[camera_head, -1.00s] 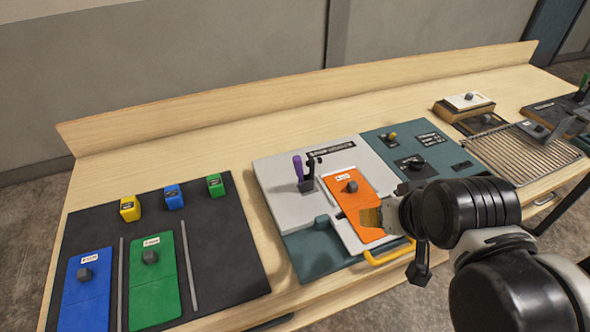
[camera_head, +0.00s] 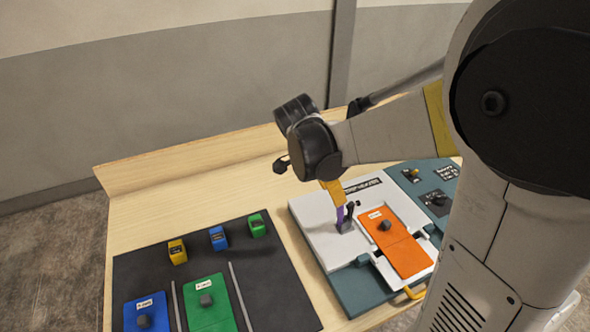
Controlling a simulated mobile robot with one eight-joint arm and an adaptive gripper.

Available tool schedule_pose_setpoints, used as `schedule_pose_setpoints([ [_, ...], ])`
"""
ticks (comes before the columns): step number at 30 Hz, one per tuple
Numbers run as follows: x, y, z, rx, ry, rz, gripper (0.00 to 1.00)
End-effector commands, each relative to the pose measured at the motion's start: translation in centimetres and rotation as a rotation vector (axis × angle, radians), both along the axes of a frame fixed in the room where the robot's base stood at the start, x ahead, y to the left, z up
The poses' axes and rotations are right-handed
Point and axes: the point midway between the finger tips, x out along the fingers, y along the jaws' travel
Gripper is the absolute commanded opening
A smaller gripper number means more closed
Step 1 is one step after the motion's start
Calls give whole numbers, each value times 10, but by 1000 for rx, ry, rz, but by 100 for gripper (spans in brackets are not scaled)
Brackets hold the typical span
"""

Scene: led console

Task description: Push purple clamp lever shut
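The purple clamp lever (camera_head: 340,216) stands upright on the white panel of the console (camera_head: 316,214), beside a dark clamp part (camera_head: 349,215). My gripper (camera_head: 335,200) points down from above at the lever's top, and its yellowish finger part overlaps the lever in the view. I cannot tell whether they touch. The fingers are too small and hidden to show whether they are open or shut. The orange plate (camera_head: 403,255) with a grey knob lies in the console to the right of the lever.
A black mat (camera_head: 262,290) at the left holds a blue plate (camera_head: 137,322), a green plate (camera_head: 212,318) and small yellow, blue and green blocks. A yellow handle (camera_head: 412,293) sits at the console's front edge. My arm hides the bench's right side.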

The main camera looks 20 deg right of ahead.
Motion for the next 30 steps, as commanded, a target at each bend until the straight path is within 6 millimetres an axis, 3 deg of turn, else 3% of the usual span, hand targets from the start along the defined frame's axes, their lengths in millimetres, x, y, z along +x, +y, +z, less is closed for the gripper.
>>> schedule_pose_setpoints([
  [16,2,-35,-86,-1,-1,-8,40],
  [21,2,-40,-98,-1,-1,-5,40],
  [30,2,-41,-99,-1,-2,-5,40],
])
